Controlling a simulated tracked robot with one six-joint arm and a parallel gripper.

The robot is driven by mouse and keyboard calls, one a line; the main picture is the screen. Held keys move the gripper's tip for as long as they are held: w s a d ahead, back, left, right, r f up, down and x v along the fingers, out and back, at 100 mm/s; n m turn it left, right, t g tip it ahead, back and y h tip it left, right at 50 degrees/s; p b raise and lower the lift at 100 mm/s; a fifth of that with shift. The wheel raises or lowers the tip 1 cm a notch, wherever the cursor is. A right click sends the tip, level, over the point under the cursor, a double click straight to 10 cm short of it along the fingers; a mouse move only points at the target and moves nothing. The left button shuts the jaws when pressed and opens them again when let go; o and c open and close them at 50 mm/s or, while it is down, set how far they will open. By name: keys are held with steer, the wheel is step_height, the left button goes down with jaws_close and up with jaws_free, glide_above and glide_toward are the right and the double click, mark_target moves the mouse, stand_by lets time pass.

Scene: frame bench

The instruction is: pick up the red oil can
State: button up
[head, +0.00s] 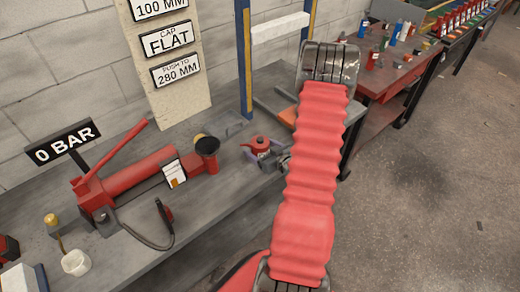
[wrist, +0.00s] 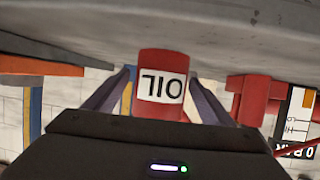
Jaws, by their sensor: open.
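The red oil can (wrist: 173,62) stands between the two fingers of my gripper (wrist: 161,76) in the wrist view, which is upside down. Its white label reads OIL. The gripper is open, with one finger on each side of the can; whether either finger touches it I cannot tell. In the head view the can (head: 260,143) shows its red top on the bench, with my gripper (head: 262,156) around it. The lower part of the can is hidden there by the gripper.
A red hydraulic pump (head: 150,173) with a hose lies left of the can on the grey bench (head: 150,262). A blue and yellow press frame (head: 243,60) stands behind. A red-topped table (head: 385,80) is at the back right. The floor at right is clear.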

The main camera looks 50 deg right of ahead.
steer(key=shift+c, duration=0.2)
steer(key=c, duration=1.5)
